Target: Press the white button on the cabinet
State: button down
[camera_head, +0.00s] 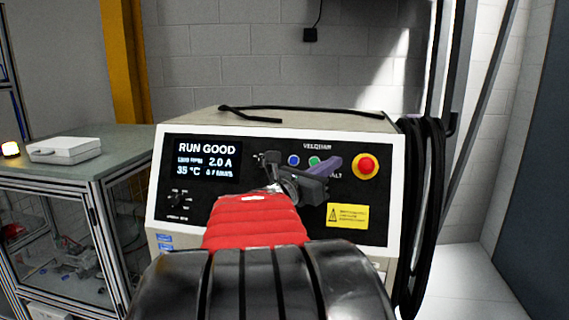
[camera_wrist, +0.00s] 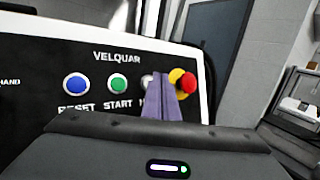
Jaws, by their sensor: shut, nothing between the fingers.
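The cabinet (camera_head: 382,228) has a black front panel in a white frame, and its panel also fills the wrist view (camera_wrist: 45,60). In the wrist view the white button (camera_wrist: 147,80) is right of the green START button (camera_wrist: 118,84), partly covered by my purple fingers. In the head view it is hidden behind my gripper. My gripper (camera_head: 331,164) is shut and empty in front of the panel's upper right part. Its fingers (camera_wrist: 164,82) overlap the button's right side in the wrist view. I cannot tell whether they touch it.
A red knob on a yellow base (camera_head: 365,166) is close to the right of my fingers. A blue button (camera_head: 293,160) is to the left. Black cables (camera_head: 424,200) hang at the cabinet's right side. A glass-sided bench (camera_head: 115,150) stands at the left.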

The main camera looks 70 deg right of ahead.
jog(key=shift+d, duration=0.1)
dwell(0.3)
jog(key=shift+w+d+f, duration=0.1)
jog(key=shift+d+f, duration=0.05)
jog(key=shift+d, duration=0.15)
dwell(0.5)
jog(key=shift+a+r, duration=0.2)
jog(key=shift+a, duration=0.2)
dwell(0.5)
jog(key=s+a+r, duration=0.1)
jog(key=a+r, duration=0.1)
jog(key=a, duration=0.3)
jog(key=shift+s+a+r, duration=0.15)
jog(key=shift+s+r, duration=0.05)
jog(key=shift+r, duration=0.1)
dwell(0.9)
